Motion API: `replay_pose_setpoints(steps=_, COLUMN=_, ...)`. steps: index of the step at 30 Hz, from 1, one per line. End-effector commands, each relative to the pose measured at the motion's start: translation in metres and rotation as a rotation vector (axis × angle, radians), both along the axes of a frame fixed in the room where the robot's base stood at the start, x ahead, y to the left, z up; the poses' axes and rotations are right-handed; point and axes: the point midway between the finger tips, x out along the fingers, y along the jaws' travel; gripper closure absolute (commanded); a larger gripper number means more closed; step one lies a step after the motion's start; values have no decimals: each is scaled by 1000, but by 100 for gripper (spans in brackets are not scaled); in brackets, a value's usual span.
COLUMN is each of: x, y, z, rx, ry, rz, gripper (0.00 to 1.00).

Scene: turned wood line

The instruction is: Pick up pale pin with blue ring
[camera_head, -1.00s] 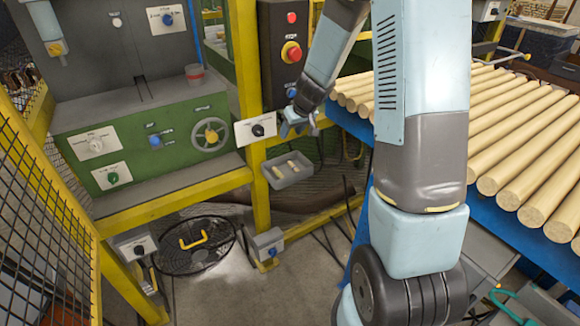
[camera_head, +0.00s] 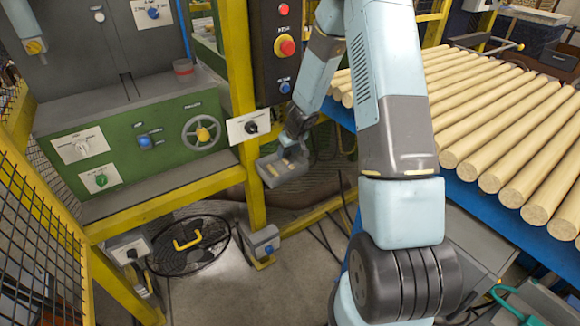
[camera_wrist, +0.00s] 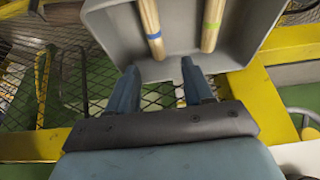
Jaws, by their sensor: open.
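The pale pin with a blue ring (camera_wrist: 150,28) lies in a grey tray (camera_wrist: 112,28) in the wrist view, left of a second pale pin with a green ring (camera_wrist: 211,24). The upper ends of both pins are cut off by the picture's top edge. My gripper (camera_wrist: 158,68) is open and empty, its two fingers pointing at the tray's near edge. The blue-ringed pin is a little beyond the fingertips, ahead and between them. In the head view the tray (camera_head: 283,180) hangs by the yellow post, and my gripper (camera_head: 290,147) is just above it; the ring colours are too small to tell.
A yellow post (camera_head: 246,100) and a black panel with a red stop button (camera_head: 286,46) stand close left of my arm. A white switch plate (camera_head: 249,126) is near the tray. Pale wooden rods (camera_head: 500,130) lie on a blue conveyor at right.

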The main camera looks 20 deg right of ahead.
Motion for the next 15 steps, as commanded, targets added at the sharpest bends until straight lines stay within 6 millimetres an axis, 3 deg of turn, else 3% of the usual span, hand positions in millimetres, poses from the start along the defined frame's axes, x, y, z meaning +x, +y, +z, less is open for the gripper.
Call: replay_pose_setpoints(steps=15, x=11, y=1, z=-42, rx=3, ry=2, rz=0, gripper=49)
